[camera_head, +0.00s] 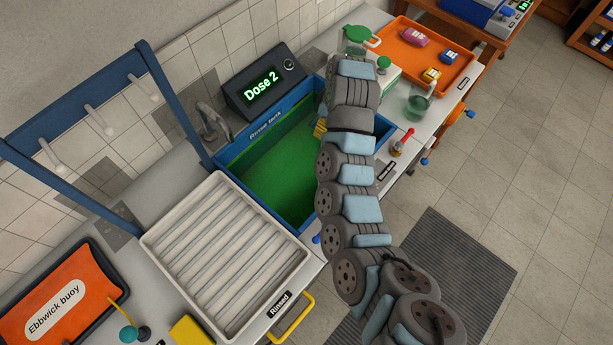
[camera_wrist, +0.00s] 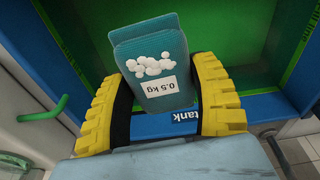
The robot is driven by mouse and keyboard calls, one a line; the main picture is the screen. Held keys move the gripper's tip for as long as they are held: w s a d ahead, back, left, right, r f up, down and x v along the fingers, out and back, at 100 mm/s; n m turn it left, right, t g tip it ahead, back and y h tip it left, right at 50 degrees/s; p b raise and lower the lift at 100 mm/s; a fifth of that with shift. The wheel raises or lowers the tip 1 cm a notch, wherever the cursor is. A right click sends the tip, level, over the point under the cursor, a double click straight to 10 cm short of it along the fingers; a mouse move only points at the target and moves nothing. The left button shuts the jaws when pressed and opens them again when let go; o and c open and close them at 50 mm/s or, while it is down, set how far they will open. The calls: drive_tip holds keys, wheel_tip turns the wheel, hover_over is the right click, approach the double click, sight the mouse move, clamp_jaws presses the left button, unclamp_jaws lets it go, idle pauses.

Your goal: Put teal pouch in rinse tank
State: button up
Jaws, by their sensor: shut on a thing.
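The teal pouch (camera_wrist: 152,42), marked "0.5 kg" with white pellets pictured on it, is between the yellow fingers of my gripper (camera_wrist: 160,88) in the wrist view. My gripper is shut on it. Behind the pouch are the green inside and blue rim of the rinse tank (camera_wrist: 265,105); its height above them is hard to tell. In the head view the blue rinse tank (camera_head: 298,218) has a green interior, and my arm covers its right part. Only a bit of yellow finger (camera_head: 320,128) shows there, and the pouch is hidden.
A "Dose 2" display (camera_head: 261,89) and a tap (camera_head: 212,122) stand behind the tank. A white ribbed "Rinsed" tray (camera_head: 222,262) adjoins it at left. An orange tray (camera_head: 437,88) with several small packs lies beyond at right. A blue rack (camera_head: 70,105) rises at left.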

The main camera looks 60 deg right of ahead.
drive_tip(key=shift+m, duration=0.6)
drive_tip(key=shift+w+d+f+b, duration=0.25)
drive_tip(key=shift+d+f+b, duration=0.6)
drive_tip(key=shift+f+b, duration=1.85)
drive_tip(key=shift+w+d+f+b, duration=0.25)
drive_tip(key=shift+d+f+b, duration=0.65)
drive_tip(key=shift+f, duration=3.55)
drive_tip(key=shift+w+d+f+b, duration=0.25)
drive_tip(key=shift+d+f+b, duration=0.5)
drive_tip(key=shift+f+b, duration=2)
drive_tip(key=shift+f+p, duration=0.75)
drive_tip(key=shift+f, duration=0.1)
drive_tip(key=shift+f, duration=0.1)
drive_tip(key=o, duration=1.2)
drive_tip(key=shift+o, duration=0.2)
wheel_tip(320, 180, up, 12)
drive_tip(key=s, duration=0.1)
drive_tip(key=shift+s+a, duration=0.15)
drive_tip(key=shift+s, duration=0.25)
